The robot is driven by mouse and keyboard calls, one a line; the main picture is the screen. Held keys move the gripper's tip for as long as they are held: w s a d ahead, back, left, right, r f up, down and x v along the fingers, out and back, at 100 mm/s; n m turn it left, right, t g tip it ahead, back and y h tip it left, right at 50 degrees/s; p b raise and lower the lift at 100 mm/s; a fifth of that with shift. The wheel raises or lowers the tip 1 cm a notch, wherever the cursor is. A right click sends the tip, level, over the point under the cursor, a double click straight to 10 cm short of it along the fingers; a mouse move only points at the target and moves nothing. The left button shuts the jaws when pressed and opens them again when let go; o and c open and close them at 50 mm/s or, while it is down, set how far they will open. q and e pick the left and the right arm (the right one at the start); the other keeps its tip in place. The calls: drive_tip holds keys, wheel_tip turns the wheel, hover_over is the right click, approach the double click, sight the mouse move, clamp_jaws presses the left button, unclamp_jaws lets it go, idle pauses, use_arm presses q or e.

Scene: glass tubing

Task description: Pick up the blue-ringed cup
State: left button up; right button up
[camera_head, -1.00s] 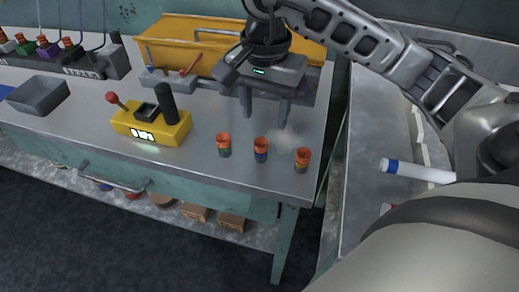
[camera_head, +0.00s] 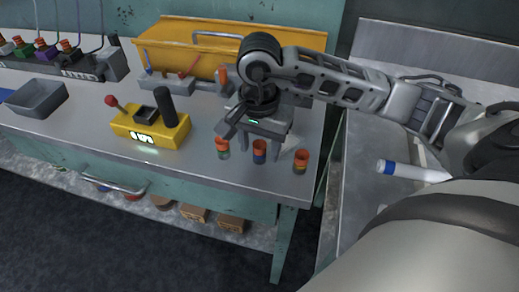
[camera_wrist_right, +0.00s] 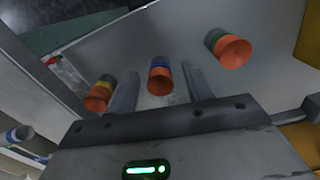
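Three orange-rimmed cups stand in a row near the front right edge of the bench. The blue-ringed cup (camera_head: 259,154) is the middle one; it also shows in the right wrist view (camera_wrist_right: 160,76). A green-ringed cup (camera_head: 222,148) stands to its left and a yellow-ringed cup (camera_head: 300,162) to its right. My right gripper (camera_head: 260,143) is open and low over the middle cup. In the right wrist view its fingers (camera_wrist_right: 162,72) lie either side of that cup, with visible gaps. My left gripper is out of view.
A yellow control box (camera_head: 150,132) with a red-knobbed lever stands left of the cups. A yellow case (camera_head: 190,40) and a grey tool holder are behind. A grey tray (camera_head: 37,97) is at far left. A blue-banded white tube (camera_head: 410,170) lies on the right bench.

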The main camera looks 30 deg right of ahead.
drive_tip(key=c, duration=0.9)
drive_tip(key=shift+r, duration=0.1)
drive_tip(key=shift+c, duration=0.2)
